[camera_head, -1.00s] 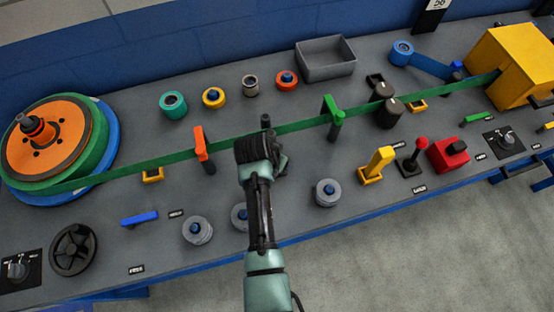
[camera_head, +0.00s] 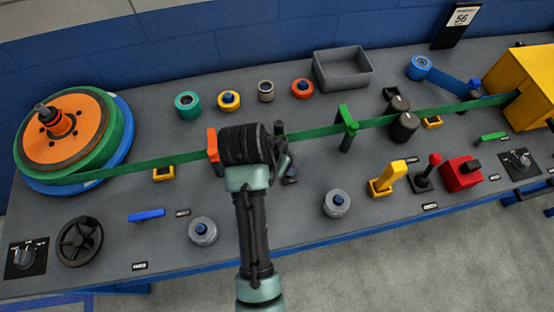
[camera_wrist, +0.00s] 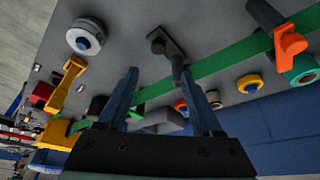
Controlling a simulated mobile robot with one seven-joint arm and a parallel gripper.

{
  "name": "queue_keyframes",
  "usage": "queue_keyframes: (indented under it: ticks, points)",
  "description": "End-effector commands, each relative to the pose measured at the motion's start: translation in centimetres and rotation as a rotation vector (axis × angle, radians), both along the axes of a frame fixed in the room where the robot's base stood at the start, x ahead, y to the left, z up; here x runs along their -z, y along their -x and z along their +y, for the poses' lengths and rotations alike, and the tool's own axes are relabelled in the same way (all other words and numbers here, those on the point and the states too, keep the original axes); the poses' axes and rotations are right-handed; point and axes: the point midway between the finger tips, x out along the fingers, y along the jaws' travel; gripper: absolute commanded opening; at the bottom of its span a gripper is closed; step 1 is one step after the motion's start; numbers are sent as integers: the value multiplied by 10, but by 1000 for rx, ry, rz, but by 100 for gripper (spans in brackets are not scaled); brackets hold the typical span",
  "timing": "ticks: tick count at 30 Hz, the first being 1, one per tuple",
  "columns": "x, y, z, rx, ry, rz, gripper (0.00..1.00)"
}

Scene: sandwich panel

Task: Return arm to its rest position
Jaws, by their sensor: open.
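My arm reaches up from the bottom middle of the head view, over the grey panel (camera_head: 110,205). My gripper, in the wrist view (camera_wrist: 165,95), is open with its two dark fingers apart. Nothing is held between them. A green strap (camera_head: 300,132) runs across the panel behind my wrist, from the orange and green reel (camera_head: 62,135) to the yellow box (camera_head: 522,85). In the head view my wrist hides part of the strap, and the fingers are mostly hidden. The strap also shows beyond the fingers in the wrist view (camera_wrist: 240,50).
An orange post (camera_head: 213,146) stands just left of my wrist. A green post (camera_head: 346,120) is to the right, with a yellow lever (camera_head: 388,178), red-knobbed lever (camera_head: 427,170) and red block (camera_head: 461,173) beyond. A grey tray (camera_head: 343,68) lies behind. Floor in front is clear.

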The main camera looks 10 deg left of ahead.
Motion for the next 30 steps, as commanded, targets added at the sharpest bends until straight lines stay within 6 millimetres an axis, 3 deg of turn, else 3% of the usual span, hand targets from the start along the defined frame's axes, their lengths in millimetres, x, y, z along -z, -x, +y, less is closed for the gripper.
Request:
queue_keyframes:
  ticks: [5,23,26,29,30]
  points:
    - [-10,4,2,0,0,0,67]
    - [-13,2,2,-2,-2,-9,67]
    - [-32,-14,3,-26,-11,-82,67]
    - [-75,-45,5,-80,-24,-239,67]
    - [-99,-59,5,-105,-25,-322,67]
